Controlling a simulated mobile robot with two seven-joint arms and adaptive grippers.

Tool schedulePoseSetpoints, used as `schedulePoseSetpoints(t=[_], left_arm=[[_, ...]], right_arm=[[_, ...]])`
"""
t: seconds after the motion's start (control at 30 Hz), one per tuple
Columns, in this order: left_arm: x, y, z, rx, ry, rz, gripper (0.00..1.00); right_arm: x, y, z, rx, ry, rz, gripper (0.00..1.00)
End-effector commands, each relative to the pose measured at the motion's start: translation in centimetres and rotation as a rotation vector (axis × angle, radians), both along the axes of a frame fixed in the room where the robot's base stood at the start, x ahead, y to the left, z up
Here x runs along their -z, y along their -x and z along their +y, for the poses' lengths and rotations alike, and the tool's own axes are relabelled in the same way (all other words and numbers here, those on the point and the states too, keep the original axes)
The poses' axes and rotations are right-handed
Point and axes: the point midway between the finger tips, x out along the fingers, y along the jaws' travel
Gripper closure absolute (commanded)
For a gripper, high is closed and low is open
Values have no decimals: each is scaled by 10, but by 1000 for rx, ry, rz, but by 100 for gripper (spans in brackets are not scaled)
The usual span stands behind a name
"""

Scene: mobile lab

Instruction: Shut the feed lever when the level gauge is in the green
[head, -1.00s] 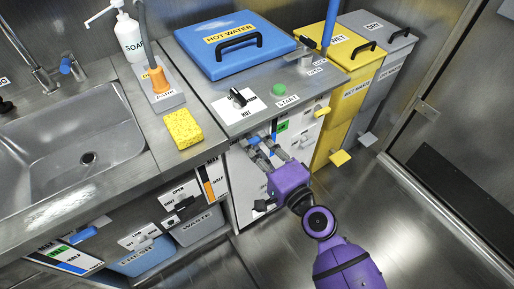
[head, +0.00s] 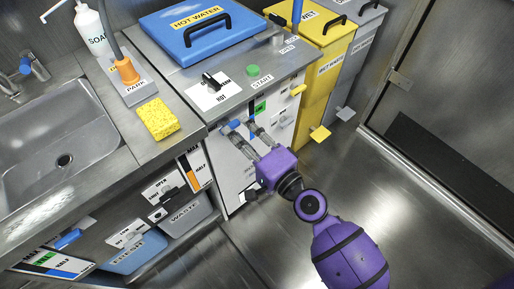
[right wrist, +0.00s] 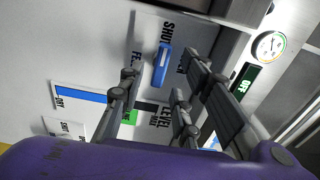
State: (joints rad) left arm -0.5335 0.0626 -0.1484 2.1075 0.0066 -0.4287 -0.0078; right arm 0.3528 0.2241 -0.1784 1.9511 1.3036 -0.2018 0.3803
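The blue feed lever (right wrist: 162,66) is on the white front panel, under the SHUT label in the right wrist view. It also shows in the head view (head: 232,125). My right gripper (right wrist: 158,88) is open, with its fingers on either side of the lever in the picture; contact cannot be told. It reaches the panel in the head view (head: 246,133). The level gauge (right wrist: 80,95) shows a long blue bar, with a green patch and a dark strip beside it. A finger hides part of it, including where the blue ends. My left gripper is out of view.
A round dial (right wrist: 268,45) and a lit green display (right wrist: 243,85) sit beside the lever. The blue hot water lid (head: 197,27) is above. Yellow (head: 318,75) and grey bins stand right, with pedals low in front. The floor at right is clear.

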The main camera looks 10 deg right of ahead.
Motion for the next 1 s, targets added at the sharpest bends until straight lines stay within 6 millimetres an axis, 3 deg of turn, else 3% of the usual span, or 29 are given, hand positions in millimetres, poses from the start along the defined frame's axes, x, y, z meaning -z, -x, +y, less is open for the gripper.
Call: schedulePoseSetpoints(t=[0.2,0.6,1.0], left_arm=[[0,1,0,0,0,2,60],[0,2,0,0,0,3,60],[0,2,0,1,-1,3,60]], right_arm=[[2,34,-19,-4,6,3,69],[1,75,-43,2,-2,5,69],[0,84,-48,-1,0,-1,69]])
